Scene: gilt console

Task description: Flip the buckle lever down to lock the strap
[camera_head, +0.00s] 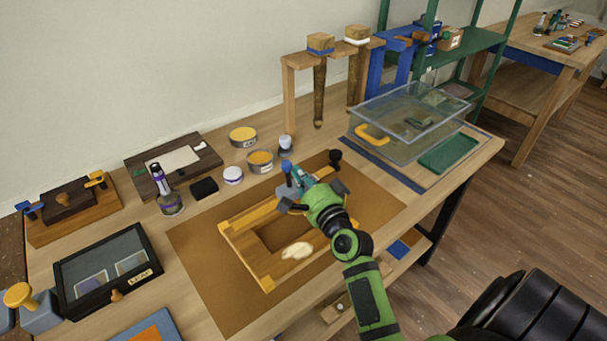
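A wooden frame (249,261) with yellow corner pieces lies on the brown mat on the bench. A small grey buckle with a blue and teal part (287,167), which looks like its lever, is at the frame's far side. The teal part appears raised. My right gripper (290,196), on a green arm, is over the far side of the frame, close against the buckle. The arm and fingers hide part of the buckle and frame. I cannot tell whether the fingers touch the lever or how far apart they are. The strap is not clearly visible. My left gripper is not in view.
Open tins (260,161), a purple-labelled bottle (169,203) and a black-framed case (108,268) stand behind and left of the mat. A clear lidded box (400,140) and a wooden stand (289,105) are at the back right. The brown mat (205,275) has bare room around the frame.

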